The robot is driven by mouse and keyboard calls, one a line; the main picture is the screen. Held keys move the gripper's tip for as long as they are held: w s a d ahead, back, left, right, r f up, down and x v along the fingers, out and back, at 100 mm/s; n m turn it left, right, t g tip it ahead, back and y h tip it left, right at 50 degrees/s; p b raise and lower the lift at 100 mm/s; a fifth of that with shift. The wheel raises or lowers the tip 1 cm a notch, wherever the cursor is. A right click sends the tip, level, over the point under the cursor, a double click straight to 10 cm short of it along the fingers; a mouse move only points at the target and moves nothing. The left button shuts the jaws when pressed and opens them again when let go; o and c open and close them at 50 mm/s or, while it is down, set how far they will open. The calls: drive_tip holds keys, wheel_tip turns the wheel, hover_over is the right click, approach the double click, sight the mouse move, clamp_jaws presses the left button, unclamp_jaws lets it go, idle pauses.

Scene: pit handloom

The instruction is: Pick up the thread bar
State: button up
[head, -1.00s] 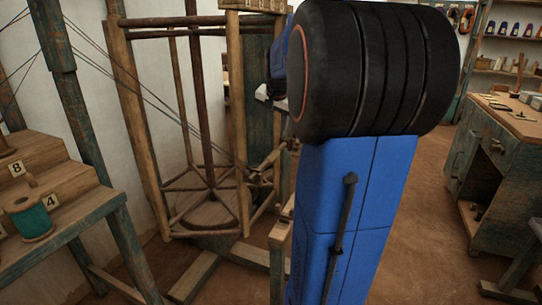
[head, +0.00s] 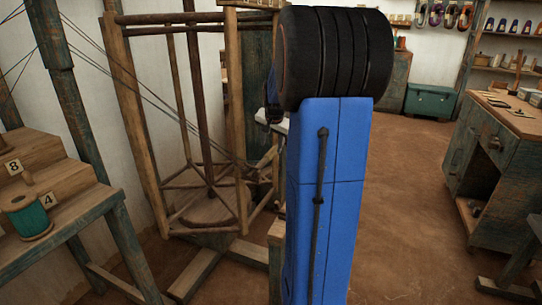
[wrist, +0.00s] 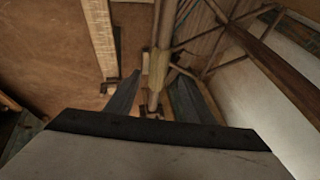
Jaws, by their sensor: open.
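My gripper (wrist: 157,78) is open in the wrist view, with its two dark fingers spread and nothing seen held between them. A pale wooden bar (wrist: 158,66) shows between and beyond the fingertips. I cannot tell for sure whether it is the thread bar, or how far it is from the fingers. In the head view my blue arm hides most of the gripper and the spot in front of it.
A tall wooden warping frame (head: 134,120) with dark threads stands at left. A stepped wooden stand (head: 75,190) holds a green thread spool (head: 28,216). A workbench (head: 495,150) is at right and a green chest (head: 430,103) at the back. The floor between is clear.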

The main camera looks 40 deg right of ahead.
sight(272, 151)
drive_tip(key=x, duration=0.5)
drive_tip(key=shift+s+d+f, duration=0.1)
drive_tip(key=shift+d, duration=0.05)
clamp_jaws()
